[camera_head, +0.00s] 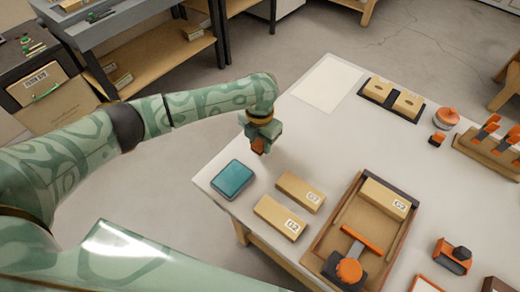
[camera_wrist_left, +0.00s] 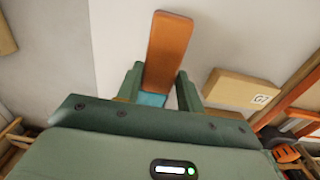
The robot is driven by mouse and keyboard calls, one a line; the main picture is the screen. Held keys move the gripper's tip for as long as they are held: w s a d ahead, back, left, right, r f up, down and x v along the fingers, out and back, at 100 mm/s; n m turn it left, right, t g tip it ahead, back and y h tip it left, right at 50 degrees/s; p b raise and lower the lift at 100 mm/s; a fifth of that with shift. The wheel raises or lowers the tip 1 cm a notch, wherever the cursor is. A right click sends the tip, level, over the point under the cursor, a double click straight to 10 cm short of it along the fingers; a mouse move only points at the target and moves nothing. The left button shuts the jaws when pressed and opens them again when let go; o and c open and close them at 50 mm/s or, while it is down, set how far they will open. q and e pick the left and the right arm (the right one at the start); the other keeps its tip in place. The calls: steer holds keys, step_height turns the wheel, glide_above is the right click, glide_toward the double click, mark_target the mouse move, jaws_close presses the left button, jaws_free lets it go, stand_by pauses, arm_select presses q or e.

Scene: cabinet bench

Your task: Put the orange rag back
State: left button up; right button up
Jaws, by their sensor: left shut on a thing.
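The orange rag (camera_wrist_left: 168,45) is a flat, stiff-looking orange-brown strip between the fingers of my left gripper (camera_wrist_left: 158,85) in the left wrist view. In the head view a small part of the orange rag (camera_head: 258,146) shows below my left gripper (camera_head: 260,137), which is shut on it. The gripper is near the table's left edge, just above and right of a flat teal item (camera_head: 233,179) in the picture. A bit of that teal item (camera_wrist_left: 152,99) shows behind the rag in the wrist view. My right gripper is not in view.
Two cardboard boxes (camera_head: 300,192) (camera_head: 279,217) lie right of the teal item. An orange-trimmed tray (camera_head: 322,235) holds another box and a tool. A white sheet (camera_head: 325,82) lies at the back left, with bare tabletop (camera_head: 315,140) in front of it. Orange-handled tools (camera_head: 490,125) stand in a rack at right.

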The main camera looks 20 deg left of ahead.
mark_target(259, 147)
arm_select(q)
steer(key=shift+w+a+f, duration=0.1)
steer(key=shift+w+f, duration=0.15)
steer(key=shift+f, duration=0.05)
steer(key=shift+w+a+f, duration=0.1)
steer(key=shift+w+f, duration=0.05)
steer(key=shift+f, duration=0.1)
step_height(259, 147, down, 4)
steer(key=shift+w+a+r+b, duration=0.15)
steer(key=shift+r+b, duration=0.1)
steer(key=shift+b, duration=0.75)
steer(key=shift+r, duration=0.15)
steer(key=shift+f, duration=0.2)
steer(key=o, duration=0.9)
steer(key=shift+o, duration=0.2)
steer(key=shift+r, duration=0.15)
